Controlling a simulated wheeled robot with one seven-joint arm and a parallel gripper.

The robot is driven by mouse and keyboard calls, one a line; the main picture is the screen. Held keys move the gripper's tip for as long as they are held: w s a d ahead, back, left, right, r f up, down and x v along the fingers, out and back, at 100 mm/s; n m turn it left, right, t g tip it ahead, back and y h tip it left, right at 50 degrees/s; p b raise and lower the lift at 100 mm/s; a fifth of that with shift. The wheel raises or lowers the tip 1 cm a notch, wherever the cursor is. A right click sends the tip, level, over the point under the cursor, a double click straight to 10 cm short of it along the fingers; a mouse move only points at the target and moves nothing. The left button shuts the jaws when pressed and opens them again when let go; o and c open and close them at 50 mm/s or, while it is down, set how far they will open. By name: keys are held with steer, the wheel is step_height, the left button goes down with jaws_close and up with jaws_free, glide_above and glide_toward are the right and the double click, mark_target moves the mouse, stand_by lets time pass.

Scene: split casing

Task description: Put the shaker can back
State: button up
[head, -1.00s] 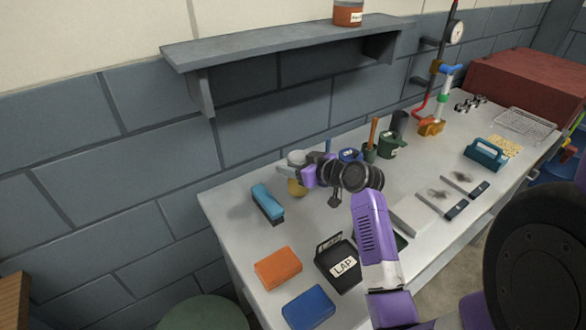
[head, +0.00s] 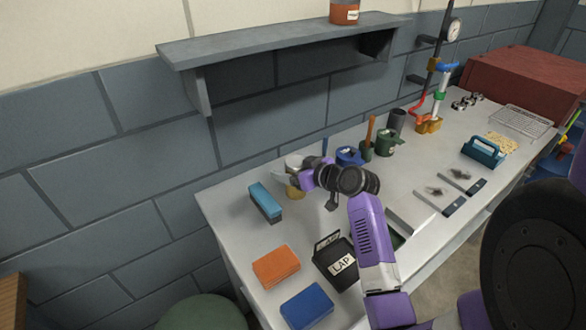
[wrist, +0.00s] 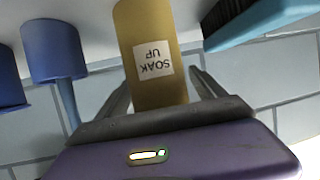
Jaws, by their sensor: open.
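The ochre can, which I take for the shaker can (wrist: 150,30), carries a white label reading "SOAK UP". My gripper (wrist: 162,82) is open, with one finger on each side of the can in the wrist view. I cannot tell whether either finger touches it. In the head view my gripper (head: 301,178) is at the can, its fingers partly hidden by my wrist.
A blue brush (head: 266,202) stands left of the can, a blue cup (head: 348,157) to its right. An orange block (head: 276,267), a blue block (head: 307,304) and a black LAP box (head: 336,268) lie in front. A shelf (head: 270,46) above holds an orange-brown jar (head: 345,11).

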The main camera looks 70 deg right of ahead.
steer(key=shift+r, duration=0.25)
steer(key=b+v, duration=0.1)
steer(key=v, duration=1.1)
steer(key=s+d+r+m+h, duration=0.2)
steer(key=d+r+m+h, duration=0.1)
steer(key=d+h, duration=0.1)
steer(key=s+a+f+t, duration=0.1)
steer(key=a+f+t, duration=0.1)
steer(key=a, duration=2.2)
steer(key=s+a+f+n+y, duration=0.1)
steer(key=s+a+n+y, duration=0.2)
steer(key=a, duration=0.6)
steer(key=s+a+f+n+y, duration=0.2)
steer(key=s+a+n+y, duration=0.2)
steer(key=s+a+y, duration=0.2)
steer(key=s+a, duration=0.1)
steer(key=a, duration=0.1)
steer(key=shift+s+a+f, duration=0.15)
steer(key=shift+s+a, duration=0.15)
steer(key=shift+a, duration=0.1)
